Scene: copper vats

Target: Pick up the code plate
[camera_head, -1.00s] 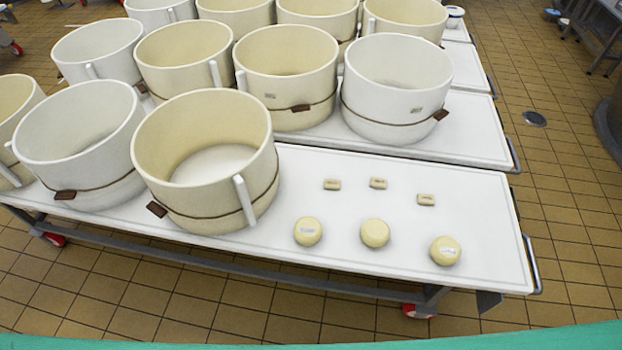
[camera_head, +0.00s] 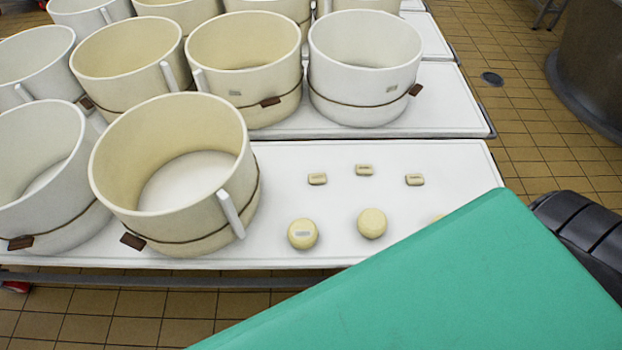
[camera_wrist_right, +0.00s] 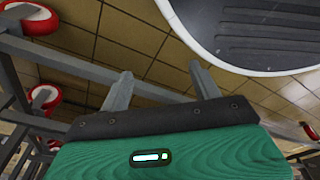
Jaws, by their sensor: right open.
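I cannot tell which is the code plate. In the right wrist view my right gripper (camera_wrist_right: 161,80) is open, with two grey fingers apart and nothing between them. Tiled floor and metal framing show behind it, and no plate shows there. In the head view a green part of mine covers the lower right, and no fingertips show. My left gripper is not in view.
Round cheeses, a left one (camera_head: 302,234) and a middle one (camera_head: 371,223), sit in front of the plates; a third is mostly hidden by the green part. A large cream tub (camera_head: 205,180) stands left of them. Castors (camera_wrist_right: 40,20) show in the wrist view.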

